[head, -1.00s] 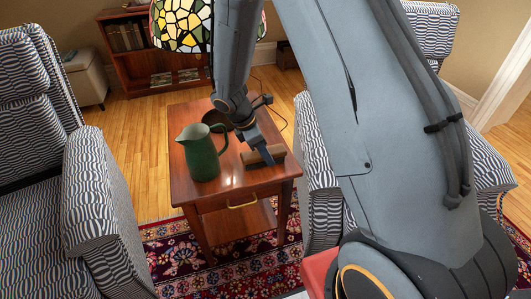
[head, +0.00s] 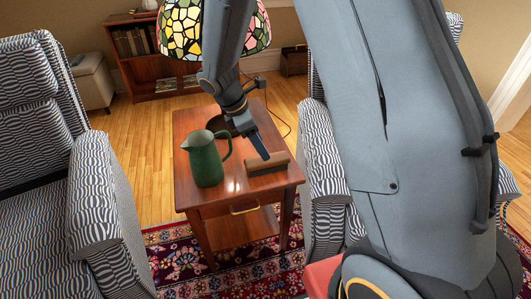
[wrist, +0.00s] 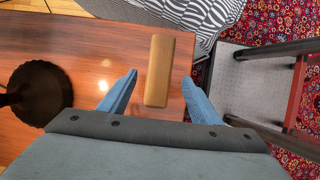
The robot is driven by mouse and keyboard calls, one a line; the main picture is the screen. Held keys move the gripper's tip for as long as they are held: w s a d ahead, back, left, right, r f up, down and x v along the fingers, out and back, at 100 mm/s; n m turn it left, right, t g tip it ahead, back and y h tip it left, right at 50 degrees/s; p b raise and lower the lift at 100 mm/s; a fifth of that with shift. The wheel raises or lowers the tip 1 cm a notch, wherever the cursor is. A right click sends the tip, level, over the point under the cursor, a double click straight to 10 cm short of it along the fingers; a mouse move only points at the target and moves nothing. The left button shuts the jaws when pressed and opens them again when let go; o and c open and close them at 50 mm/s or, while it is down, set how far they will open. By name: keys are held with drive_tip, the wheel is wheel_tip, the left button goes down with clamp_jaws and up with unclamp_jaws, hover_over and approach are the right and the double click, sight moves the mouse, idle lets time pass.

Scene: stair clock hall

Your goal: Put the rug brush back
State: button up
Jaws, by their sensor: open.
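The rug brush (head: 276,166) is a brown, wooden, bar-shaped block lying on the small reddish-brown side table (head: 245,190), near its right edge. In the wrist view the brush (wrist: 159,62) lies lengthwise beyond and between the blue fingertips, with bare table on either side of its near end. My gripper (wrist: 158,80) is open and empty. In the head view my gripper (head: 261,148) points down just above or beside the brush, and a finger hides part of it. The exact height gap cannot be told.
A green pitcher (head: 205,162) stands left of my gripper on the table. A dark round object (wrist: 40,92) sits behind it. A stained-glass lampshade (head: 185,30) is behind my arm. Striped armchairs (head: 100,190) flank the table.

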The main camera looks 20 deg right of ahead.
drive_tip(key=s+d+r+m+y, duration=0.2)
drive_tip(key=s+r+m, duration=0.4)
drive_tip(key=s+m, duration=0.3)
drive_tip(key=s+d+r+m+y, duration=0.2)
drive_tip(key=s+r+m, duration=0.4)
drive_tip(key=s+m, duration=0.4)
drive_tip(key=s, duration=0.3)
drive_tip(key=shift+r+y, duration=0.25)
drive_tip(key=shift+y, duration=0.05)
drive_tip(key=shift+d, duration=0.1)
drive_tip(key=shift+n, duration=0.5)
drive_tip(key=r+p, duration=0.1)
drive_tip(key=p, duration=0.2)
drive_tip(key=a+r+p, duration=0.1)
drive_tip(key=r+p, duration=0.1)
drive_tip(key=p, duration=0.1)
drive_tip(key=s+r+p, duration=0.1)
drive_tip(key=r+p, duration=0.1)
drive_tip(key=p, duration=0.2)
drive_tip(key=shift+a+r, duration=0.15)
drive_tip(key=shift+a, duration=0.2)
